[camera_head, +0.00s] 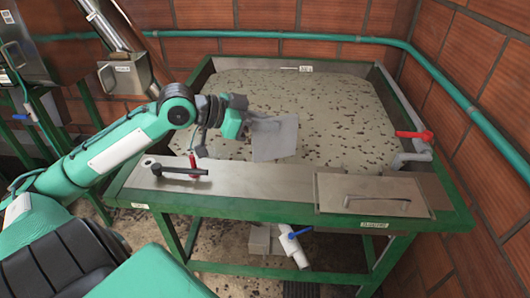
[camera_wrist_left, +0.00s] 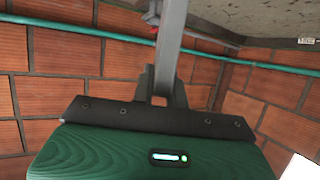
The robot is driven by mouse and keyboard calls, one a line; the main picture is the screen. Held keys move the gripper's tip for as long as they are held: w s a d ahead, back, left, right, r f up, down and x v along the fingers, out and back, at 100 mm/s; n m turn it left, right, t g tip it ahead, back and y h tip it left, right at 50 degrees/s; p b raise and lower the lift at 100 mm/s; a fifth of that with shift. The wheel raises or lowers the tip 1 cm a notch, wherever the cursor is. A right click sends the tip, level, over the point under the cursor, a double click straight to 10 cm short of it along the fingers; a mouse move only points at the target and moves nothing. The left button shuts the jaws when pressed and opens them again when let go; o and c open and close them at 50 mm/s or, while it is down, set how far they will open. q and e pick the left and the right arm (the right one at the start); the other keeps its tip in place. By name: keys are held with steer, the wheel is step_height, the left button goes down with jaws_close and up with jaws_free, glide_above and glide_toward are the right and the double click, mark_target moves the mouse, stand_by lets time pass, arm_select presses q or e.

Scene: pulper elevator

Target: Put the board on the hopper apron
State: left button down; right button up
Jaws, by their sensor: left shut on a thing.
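My left gripper (camera_head: 246,119) is shut on the board (camera_head: 276,140), a flat grey plate. It holds the board by its upper left part, tilted, over the hopper's speckled contents in the head view. In the left wrist view the board (camera_wrist_left: 172,38) shows nearly edge-on as a narrow grey strip rising from between the fingers of my left gripper (camera_wrist_left: 163,92). The hopper apron (camera_head: 255,188) is the flat steel strip along the hopper's near side, below the board in the picture. My right gripper is not in view.
A black-handled lever (camera_head: 180,171) lies on the apron's left end, with a red handle (camera_head: 193,163) behind it. A steel plate with a handle (camera_head: 375,194) covers its right end. Between them is bare steel. A red valve handle (camera_head: 414,135) stands at the right rim.

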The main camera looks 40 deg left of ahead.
arm_select(q)
glide_above(276, 157)
steer(key=s+a, duration=0.2)
steer(key=f, duration=0.5)
steer(key=shift+w+f+p, duration=0.15)
steer(key=shift+w+p, duration=0.1)
steer(key=shift+p, duration=0.15)
step_height(276, 157, down, 4)
steer(key=shift+f+p, duration=0.1)
steer(key=shift+p, duration=0.35)
steer(key=shift+f, duration=0.1)
steer(key=shift+f, duration=0.1)
steer(key=c, duration=1.8)
jaws_free()
steer(key=shift+f, duration=0.1)
steer(key=shift+c, duration=0.2)
steer(key=o, duration=0.4)
steer(key=shift+o, duration=0.2)
